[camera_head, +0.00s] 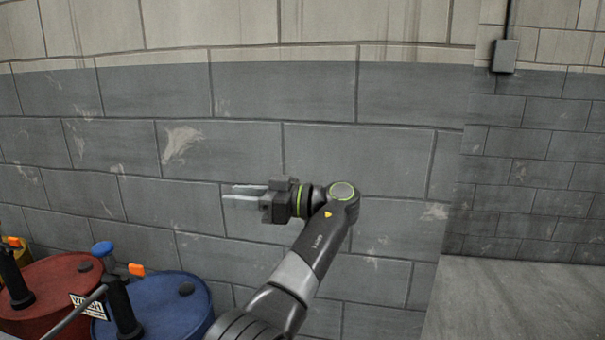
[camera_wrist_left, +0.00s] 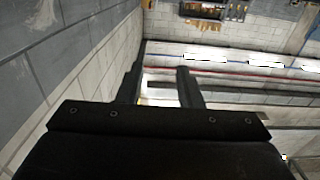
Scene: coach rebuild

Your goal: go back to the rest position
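My left gripper (camera_head: 229,195) is raised in front of the grey block wall, with its fingers pointing left in the head view. In the left wrist view its two fingers (camera_wrist_left: 158,72) stand apart with a clear gap and nothing between them. It touches nothing that I can see. My left forearm rises from the bottom middle of the head view. My right gripper is in neither view.
A red drum (camera_head: 55,290) and a blue drum (camera_head: 165,308) with dark pump parts stand at the lower left, below the gripper. The block wall (camera_head: 400,150) fills the background. Bare floor (camera_head: 520,300) shows at lower right. A small box (camera_head: 505,56) hangs on the wall.

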